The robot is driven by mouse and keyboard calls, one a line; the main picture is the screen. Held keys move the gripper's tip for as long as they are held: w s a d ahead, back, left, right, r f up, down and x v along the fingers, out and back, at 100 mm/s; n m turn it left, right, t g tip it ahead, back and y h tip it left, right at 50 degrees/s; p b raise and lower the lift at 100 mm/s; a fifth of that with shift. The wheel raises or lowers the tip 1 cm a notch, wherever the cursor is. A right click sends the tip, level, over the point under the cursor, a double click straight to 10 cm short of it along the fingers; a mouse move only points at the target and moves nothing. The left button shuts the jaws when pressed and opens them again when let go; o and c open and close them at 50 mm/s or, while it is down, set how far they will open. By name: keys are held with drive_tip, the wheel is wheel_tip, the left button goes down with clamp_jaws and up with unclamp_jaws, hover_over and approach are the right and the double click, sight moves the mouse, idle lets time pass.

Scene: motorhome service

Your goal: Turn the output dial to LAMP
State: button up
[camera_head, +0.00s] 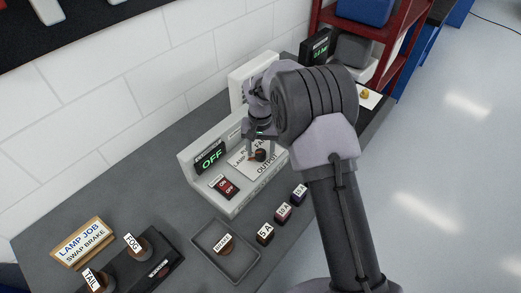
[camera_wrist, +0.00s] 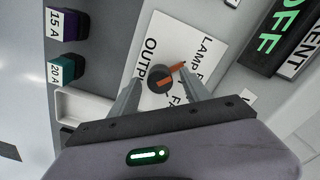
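The output dial is a dark round knob with an orange pointer. It sits on a white label plate (camera_head: 240,163) on the sloped front of a pale grey unit. In the wrist view the dial (camera_wrist: 160,86) shows between my fingers, and its pointer aims up and right, near the end of the word LAMP (camera_wrist: 208,48). Another label starting "FA" is partly hidden by a finger. My gripper (camera_wrist: 162,80) is open, its fingers on either side of the dial. I cannot tell whether they touch it. In the head view my gripper (camera_head: 260,146) is over the dial.
The unit's display (camera_head: 210,157) reads OFF, with a red ON/OFF switch (camera_head: 224,187) below. Fuse blocks, including 5 A (camera_head: 265,234), stand in front. A grey tray (camera_head: 226,250) holds a brown knob-like piece. A LAMP JOB sign (camera_head: 82,243) stands left.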

sight(261, 152)
wheel_tip(261, 152, up, 17)
drive_tip(key=p, duration=0.3)
drive_tip(key=shift+r, duration=0.2)
drive_tip(key=s+d+r+m+t+y+b, duration=0.1)
drive_tip(key=s+d+r+t+b, duration=0.1)
drive_tip(key=s+d+b, duration=0.65)
drive_tip(key=s+d+r+m+t+y+b, duration=0.1)
drive_tip(key=s+d+m+t+b, duration=0.2)
drive_tip(key=s, duration=1)
drive_tip(key=s+d+f+b, duration=0.1)
drive_tip(key=s+f+b, duration=0.3)
drive_tip(key=s, duration=0.5)
wheel_tip(261, 152, down, 2)
drive_tip(key=shift+s+f+t, duration=0.2)
drive_tip(key=shift+s+t, duration=0.05)
drive_tip(key=shift+t, duration=0.15)
